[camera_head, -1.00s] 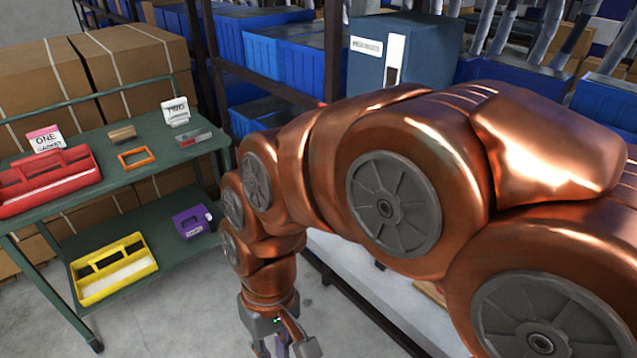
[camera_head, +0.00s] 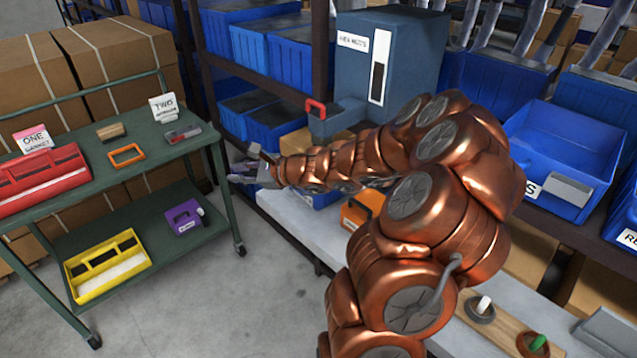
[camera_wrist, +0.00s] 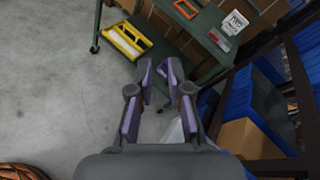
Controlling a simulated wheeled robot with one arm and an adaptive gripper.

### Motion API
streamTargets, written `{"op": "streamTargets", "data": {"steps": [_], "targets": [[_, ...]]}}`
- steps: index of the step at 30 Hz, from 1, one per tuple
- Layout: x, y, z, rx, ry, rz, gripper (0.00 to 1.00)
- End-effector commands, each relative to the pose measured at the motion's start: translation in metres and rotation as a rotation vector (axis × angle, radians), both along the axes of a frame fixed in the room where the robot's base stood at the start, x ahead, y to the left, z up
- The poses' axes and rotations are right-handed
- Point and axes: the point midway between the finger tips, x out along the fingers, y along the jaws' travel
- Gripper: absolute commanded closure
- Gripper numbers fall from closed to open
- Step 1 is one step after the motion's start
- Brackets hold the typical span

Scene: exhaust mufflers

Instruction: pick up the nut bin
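A tall blue-grey dispenser (camera_head: 378,62) with a label that seems to read "HEX NUTS" stands at the back centre in the head view. A small blue-grey bin with a red handle (camera_head: 322,118) sits at its lower front; it may be the nut bin, but I read no label on it. My gripper (camera_head: 246,168) is left of and below this bin, apart from it, over the gap between cart and bench. In the wrist view my gripper (camera_wrist: 160,68) has its purple-padded fingers apart with nothing between them. The bin is not clearly seen there.
The green cart (camera_head: 150,172) at left carries a red tray (camera_head: 45,178), an orange frame (camera_head: 127,155), a yellow tray (camera_head: 108,266) and a purple bin (camera_head: 185,217). An orange bin (camera_head: 362,208) is on the pale bench (camera_head: 300,222), behind my arm. A dark rack post (camera_head: 320,50) stands beside the dispenser.

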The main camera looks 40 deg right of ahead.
Motion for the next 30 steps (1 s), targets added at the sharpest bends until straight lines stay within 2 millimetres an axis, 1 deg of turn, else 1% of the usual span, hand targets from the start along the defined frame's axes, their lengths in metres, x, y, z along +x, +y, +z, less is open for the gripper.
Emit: {"op": "streamTargets", "data": {"steps": [1,2,3,6,9,12,15,17,24,30], "targets": [[0.0,-0.036,-0.013,0.073,0.028,-0.105,0.82],[-0.001,-0.056,-0.02,0.112,0.043,-0.165,0.82],[-0.004,-0.082,-0.031,0.164,0.064,-0.243,0.82],[-0.017,-0.136,-0.06,0.282,0.113,-0.411,0.82],[-0.032,-0.174,-0.083,0.373,0.148,-0.535,0.82],[-0.045,-0.196,-0.1,0.432,0.174,-0.614,0.82],[-0.05,-0.207,-0.107,0.459,0.184,-0.652,0.82],[-0.049,-0.209,-0.11,0.466,0.187,-0.66,0.82],[-0.031,-0.21,-0.117,0.464,0.187,-0.656,0.82],[-0.023,-0.21,-0.12,0.464,0.188,-0.655,0.82]]}}
